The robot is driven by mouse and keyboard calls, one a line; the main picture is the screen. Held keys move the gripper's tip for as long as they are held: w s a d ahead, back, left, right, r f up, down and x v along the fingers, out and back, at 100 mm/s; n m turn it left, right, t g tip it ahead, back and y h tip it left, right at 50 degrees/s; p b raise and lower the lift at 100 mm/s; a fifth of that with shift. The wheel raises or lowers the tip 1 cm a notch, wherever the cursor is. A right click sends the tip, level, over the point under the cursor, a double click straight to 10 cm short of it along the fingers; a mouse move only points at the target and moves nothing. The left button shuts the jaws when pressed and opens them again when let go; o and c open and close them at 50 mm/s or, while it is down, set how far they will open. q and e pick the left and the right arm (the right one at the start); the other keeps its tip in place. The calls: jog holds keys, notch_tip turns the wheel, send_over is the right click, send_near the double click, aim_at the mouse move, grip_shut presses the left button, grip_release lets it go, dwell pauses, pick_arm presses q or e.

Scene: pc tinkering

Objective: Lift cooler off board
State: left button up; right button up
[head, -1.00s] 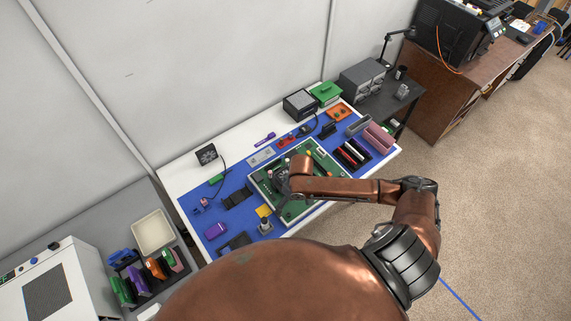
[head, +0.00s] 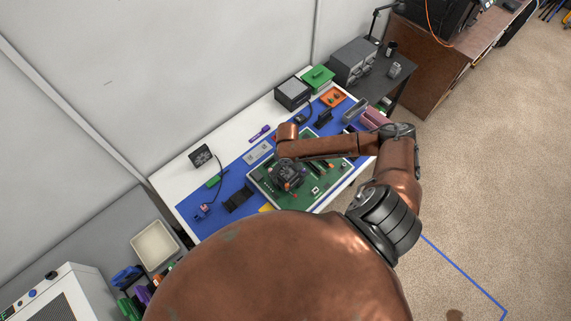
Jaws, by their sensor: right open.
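The green circuit board (head: 328,178) lies in a light frame on the blue mat of the white workbench. My right arm reaches in from the right, and its gripper (head: 288,178) points down over the left part of the board. The gripper is open. The cooler is not clearly distinguishable: the dark shapes at the gripper blend together, and the wrist hides part of that spot. I cannot tell whether the fingers touch anything. My left gripper is not in view.
A black fan with a cable (head: 201,155) stands at the bench's back left. A cream tray (head: 155,246) is at the lower left. My copper body hides the bench's front.

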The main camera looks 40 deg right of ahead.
aim_at(287, 172)
notch_tip(287, 172, down, 2)
jog(key=shift+w+f, duration=0.1)
jog(key=shift+f, duration=0.5)
jog(key=c, duration=1.7)
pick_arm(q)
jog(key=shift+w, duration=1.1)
pick_arm(e)
jog(key=c, duration=0.7)
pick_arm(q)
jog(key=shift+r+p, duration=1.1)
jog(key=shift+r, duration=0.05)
pick_arm(e)
jog(key=shift+r, duration=0.75)
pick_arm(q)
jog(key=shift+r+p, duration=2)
pick_arm(e)
jog(key=shift+r, duration=1.4)
